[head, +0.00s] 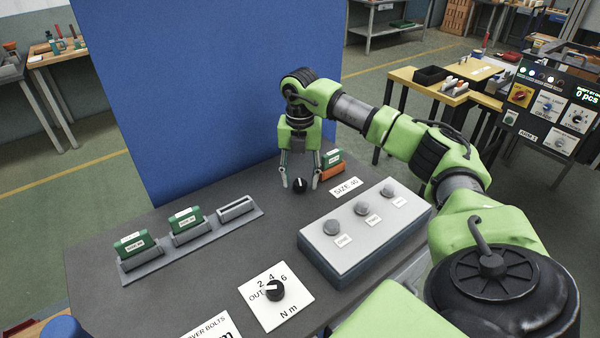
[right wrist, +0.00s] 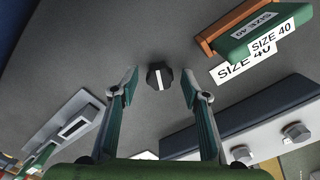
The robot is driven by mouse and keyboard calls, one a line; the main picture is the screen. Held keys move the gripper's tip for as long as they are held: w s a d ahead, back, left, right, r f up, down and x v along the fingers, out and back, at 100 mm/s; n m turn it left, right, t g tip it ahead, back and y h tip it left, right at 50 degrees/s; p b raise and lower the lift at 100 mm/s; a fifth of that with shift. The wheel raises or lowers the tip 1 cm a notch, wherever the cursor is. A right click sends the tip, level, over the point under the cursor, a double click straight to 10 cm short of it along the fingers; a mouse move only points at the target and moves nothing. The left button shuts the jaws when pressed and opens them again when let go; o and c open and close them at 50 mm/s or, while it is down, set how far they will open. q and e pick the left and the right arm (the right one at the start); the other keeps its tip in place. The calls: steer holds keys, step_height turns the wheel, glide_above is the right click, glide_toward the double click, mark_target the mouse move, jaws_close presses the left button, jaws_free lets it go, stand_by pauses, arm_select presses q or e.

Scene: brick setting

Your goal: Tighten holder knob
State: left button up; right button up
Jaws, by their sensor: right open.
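A small black knob (head: 300,185) with a white pointer line stands on the dark grey tabletop, toward its back. In the right wrist view the knob (right wrist: 159,76) lies centred just beyond my fingertips. My right gripper (head: 300,184) points down over the knob, with one finger on either side. The gripper (right wrist: 159,84) is open, and a gap shows between each finger and the knob. An orange holder (head: 331,170) with a green block (head: 332,157) marked SIZE 40 stands just right of the gripper. My left gripper is not in view.
A grey box with several knobs (head: 364,228) stands at right. A grey rack (head: 150,262) with green blocks and an empty slot (head: 237,208) is at left. A torque dial (head: 274,290) is at the front. A blue panel (head: 210,90) rises behind the table.

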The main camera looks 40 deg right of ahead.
mark_target(300, 181)
step_height(300, 181, up, 12)
stand_by(0.4)
steer(key=shift+f, duration=0.1)
stand_by(0.4)
